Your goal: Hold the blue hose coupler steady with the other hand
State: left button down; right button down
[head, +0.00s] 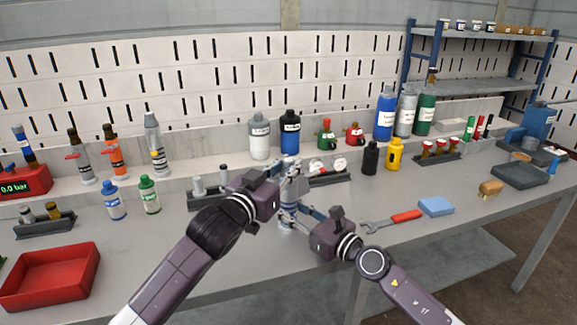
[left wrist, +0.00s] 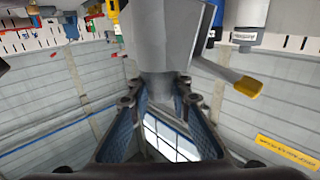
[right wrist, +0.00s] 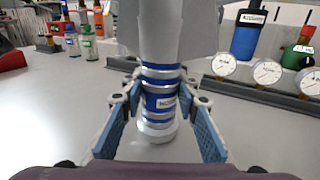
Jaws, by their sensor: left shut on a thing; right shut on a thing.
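The blue hose coupler (right wrist: 160,100), a cylinder with blue and silver bands and a label, stands upright on the bench. In the head view it (head: 287,224) is partly hidden by my grippers. My right gripper (head: 289,213) is shut on it from the front right, with one finger on each side in the right wrist view. My left gripper (head: 287,178) is higher and shut on a grey fitting (left wrist: 165,35) with a yellow-tipped lever. The grey fitting (right wrist: 172,30) is directly above the coupler; whether they are joined is unclear.
Gauges (right wrist: 268,72) in a dark rack stand close behind the coupler. A wrench (head: 392,221) and a blue sponge (head: 436,206) lie to the right. Small blue and green bottles (head: 149,194) stand left, with a red tray (head: 50,277) at the front left.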

aim_at(288, 159)
pick_arm(q)
jog(key=shift+r, duration=0.3)
jog(key=shift+r, duration=0.45)
jog(key=shift+r, duration=0.15)
jog(key=shift+r, duration=0.45)
jog(key=shift+r, duration=0.5)
jog(key=shift+r, duration=0.1)
